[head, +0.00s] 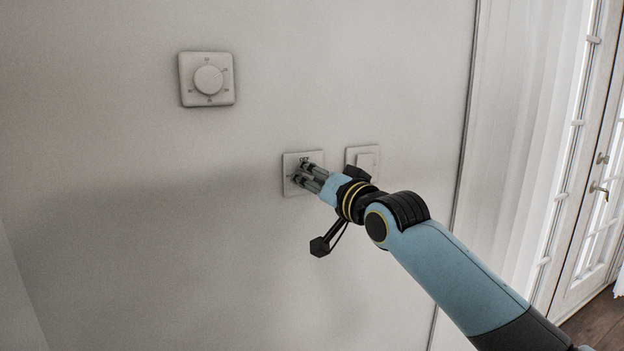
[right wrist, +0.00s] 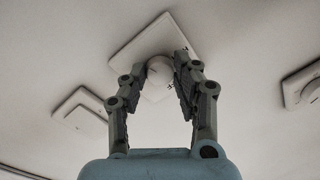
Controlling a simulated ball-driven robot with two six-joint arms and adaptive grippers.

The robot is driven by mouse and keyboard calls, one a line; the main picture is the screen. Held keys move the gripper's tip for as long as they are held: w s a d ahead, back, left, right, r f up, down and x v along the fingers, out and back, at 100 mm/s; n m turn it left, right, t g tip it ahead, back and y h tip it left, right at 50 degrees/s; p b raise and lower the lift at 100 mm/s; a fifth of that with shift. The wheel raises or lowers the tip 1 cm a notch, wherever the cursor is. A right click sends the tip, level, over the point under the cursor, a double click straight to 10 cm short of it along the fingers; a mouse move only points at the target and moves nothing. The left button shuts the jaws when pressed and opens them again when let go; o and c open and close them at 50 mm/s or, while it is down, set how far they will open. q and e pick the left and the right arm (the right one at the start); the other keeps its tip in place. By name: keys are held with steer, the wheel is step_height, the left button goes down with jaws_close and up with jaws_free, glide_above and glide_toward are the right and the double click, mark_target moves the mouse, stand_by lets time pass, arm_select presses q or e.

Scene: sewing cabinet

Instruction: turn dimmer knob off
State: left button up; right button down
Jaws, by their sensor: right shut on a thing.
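The dimmer is a square white plate (head: 289,161) on the wall with dark "OFF" lettering near its top edge. In the head view its knob is mostly hidden by my fingers. In the right wrist view the round white knob (right wrist: 159,70) stands out from the plate (right wrist: 140,42), between my two grey fingers. My right gripper (head: 300,174) reaches the plate from the lower right and is shut on the knob; it also shows in the right wrist view (right wrist: 158,82). How far the knob is turned is hard to tell. My left gripper is not in view.
A white rocker switch (head: 367,160) sits just right of the dimmer, close to my right wrist. A larger round dial (head: 208,79) on a square plate is at the upper left. A curtain and glazed door (head: 596,190) stand at the right. The wall left and below is bare.

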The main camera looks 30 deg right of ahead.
steer(key=n+p, duration=0.1)
steer(key=n, duration=0.3)
steer(key=shift+n+g+p, duration=0.3)
steer(key=n+p, duration=0.1)
steer(key=n, duration=0.3)
steer(key=shift+r, duration=0.1)
steer(key=n+p, duration=0.2)
steer(key=n, duration=0.1)
steer(key=shift+n+h, duration=0.3)
steer(key=shift+h, duration=0.1)
steer(key=n+h+p, duration=0.1)
steer(key=n+p, duration=0.3)
steer(key=n, duration=0.4)
steer(key=shift+r+p, duration=0.15)
steer(key=shift+p, duration=0.15)
steer(key=n+p, duration=0.1)
steer(key=n, duration=0.1)
steer(key=shift+n+h, duration=0.3)
steer(key=shift+n, duration=0.1)
steer(key=n, duration=0.3)
steer(key=shift+p, duration=0.3)
steer(key=shift+n+h, duration=0.3)
steer(key=shift+n, duration=1.7)
